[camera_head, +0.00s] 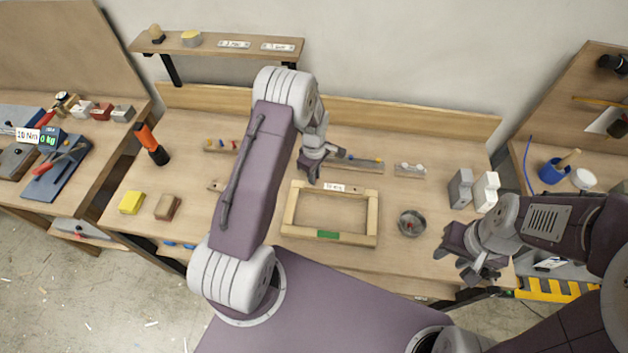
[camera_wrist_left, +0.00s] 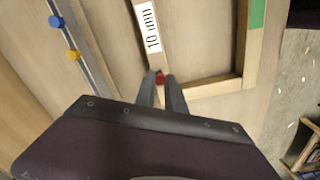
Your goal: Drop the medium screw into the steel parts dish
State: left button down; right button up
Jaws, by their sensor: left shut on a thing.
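My left gripper (camera_head: 311,178) is above the workbench, at the back edge of the wooden frame. In the left wrist view its fingers (camera_wrist_left: 161,88) are shut on a small red-headed piece (camera_wrist_left: 160,77), which looks like a screw. Its length is hidden, so I cannot tell whether it is the medium one. The steel parts dish (camera_head: 406,233) is a round grey bowl right of the frame, with a small reddish spot inside. The held piece is apart from the dish, to its left. My right gripper (camera_head: 470,272) is low at the bench's front right, apparently open and empty.
The wooden frame (camera_head: 287,213) with a "10 mm" label lies between my left gripper and the bench front. A rail (camera_head: 345,163) with blue and yellow pieces is behind it. Grey and white blocks (camera_head: 461,188) stand at the right.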

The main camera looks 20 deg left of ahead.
aim_at(406, 224)
jog(key=i+l, duration=0.1)
jog(key=l, duration=0.85)
jog(key=i+l, duration=0.1)
jog(key=l, duration=0.8)
